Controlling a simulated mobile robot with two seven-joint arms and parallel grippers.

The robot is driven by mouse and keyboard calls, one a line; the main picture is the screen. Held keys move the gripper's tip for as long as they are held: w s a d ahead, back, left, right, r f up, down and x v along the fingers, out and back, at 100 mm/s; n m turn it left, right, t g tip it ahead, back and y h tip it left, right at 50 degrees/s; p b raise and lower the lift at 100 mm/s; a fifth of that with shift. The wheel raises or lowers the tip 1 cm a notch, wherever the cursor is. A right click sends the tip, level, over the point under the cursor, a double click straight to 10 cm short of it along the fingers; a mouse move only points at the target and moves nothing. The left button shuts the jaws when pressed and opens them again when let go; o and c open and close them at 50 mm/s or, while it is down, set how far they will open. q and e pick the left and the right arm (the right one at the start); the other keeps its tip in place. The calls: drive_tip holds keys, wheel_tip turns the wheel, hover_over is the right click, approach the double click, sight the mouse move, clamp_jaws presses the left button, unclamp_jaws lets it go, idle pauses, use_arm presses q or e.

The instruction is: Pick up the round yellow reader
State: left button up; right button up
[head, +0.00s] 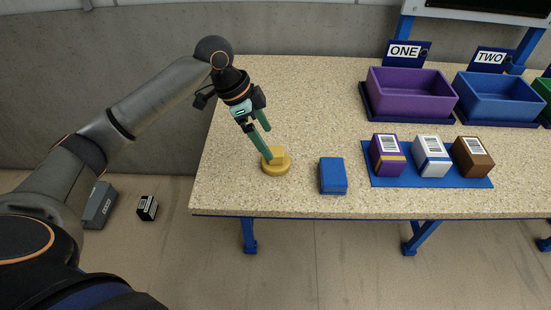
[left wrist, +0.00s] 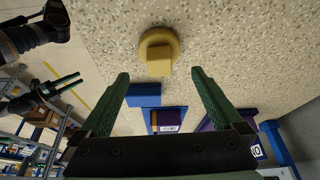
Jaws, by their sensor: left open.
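The round yellow reader (head: 276,167) lies on the speckled table near its front left part. It has a disc base and a raised block on top. My left gripper (head: 268,143) is open and tilted down just above it, with one fingertip overlapping the block in the head view. In the left wrist view the reader (left wrist: 158,50) is beyond the open fingertips (left wrist: 160,74), roughly centred between them, with nothing held. Contact cannot be told. My right gripper (left wrist: 80,79) shows small at the left of that view, and its opening is unclear.
A blue block (head: 333,176) stands just right of the reader. A blue mat (head: 455,183) holds three boxes with barcodes. Purple (head: 410,106) and blue (head: 499,113) bins stand behind. The table left of and behind the reader is clear.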

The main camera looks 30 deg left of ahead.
sight(274, 150)
use_arm(q)
drive_tip(key=x, duration=0.7)
drive_tip(key=shift+r, duration=0.1)
drive_tip(key=c, duration=1.2)
